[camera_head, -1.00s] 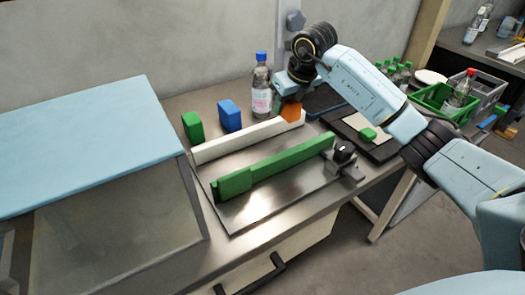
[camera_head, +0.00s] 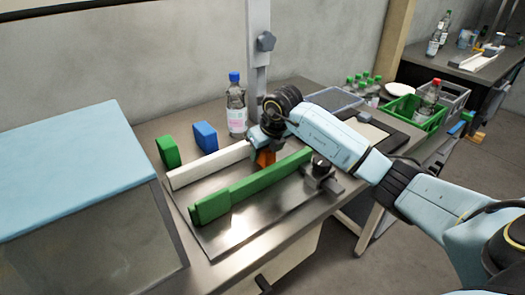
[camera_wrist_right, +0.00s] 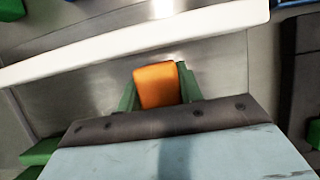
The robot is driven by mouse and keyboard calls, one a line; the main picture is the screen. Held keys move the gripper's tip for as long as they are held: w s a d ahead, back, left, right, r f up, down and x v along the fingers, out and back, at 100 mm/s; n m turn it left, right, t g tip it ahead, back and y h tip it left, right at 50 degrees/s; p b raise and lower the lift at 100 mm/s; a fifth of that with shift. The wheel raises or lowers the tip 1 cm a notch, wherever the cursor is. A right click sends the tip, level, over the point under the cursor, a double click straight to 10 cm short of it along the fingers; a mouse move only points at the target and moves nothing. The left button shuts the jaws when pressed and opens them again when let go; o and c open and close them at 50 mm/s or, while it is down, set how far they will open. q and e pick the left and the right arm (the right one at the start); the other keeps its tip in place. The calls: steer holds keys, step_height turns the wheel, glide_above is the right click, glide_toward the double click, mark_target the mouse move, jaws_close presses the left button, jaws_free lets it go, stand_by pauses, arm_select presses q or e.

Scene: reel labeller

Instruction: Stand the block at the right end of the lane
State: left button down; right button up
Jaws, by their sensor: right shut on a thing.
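The orange block (camera_head: 266,157) is in my right gripper (camera_head: 265,145), at the right end of the lane between the white rail (camera_head: 208,165) and the green rail (camera_head: 245,188). In the wrist view the orange block (camera_wrist_right: 157,85) sits between the two fingertips, over bare metal, with the white rail (camera_wrist_right: 130,38) beyond it. The gripper is shut on it. The block's lower end is hidden by the green rail in the head view, so I cannot tell whether it touches the plate (camera_head: 235,232). My left gripper is not in view.
A green block (camera_head: 168,151), a blue block (camera_head: 205,137) and a bottle (camera_head: 237,105) stand behind the white rail. A dark clamp (camera_head: 322,172) is at the green rail's right end. A light blue box (camera_head: 75,165) stands at the left. A green crate (camera_head: 415,112) is at the right.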

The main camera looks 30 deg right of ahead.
steer(key=o, duration=0.7)
steer(key=shift+f, duration=0.1)
steer(key=o, duration=0.4)
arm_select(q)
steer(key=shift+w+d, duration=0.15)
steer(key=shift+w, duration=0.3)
arm_select(e)
steer(key=shift+o, duration=0.2)
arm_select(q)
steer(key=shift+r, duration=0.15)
arm_select(e)
steer(key=p+v, duration=0.1)
steer(key=v, duration=0.4)
steer(key=shift+w, duration=0.2)
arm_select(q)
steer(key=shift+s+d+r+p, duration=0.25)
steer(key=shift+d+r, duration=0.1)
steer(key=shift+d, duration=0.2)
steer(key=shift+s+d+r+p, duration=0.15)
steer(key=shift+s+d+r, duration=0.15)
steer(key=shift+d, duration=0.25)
arm_select(e)
steer(key=v, duration=0.7)
steer(key=shift+s, duration=0.15)
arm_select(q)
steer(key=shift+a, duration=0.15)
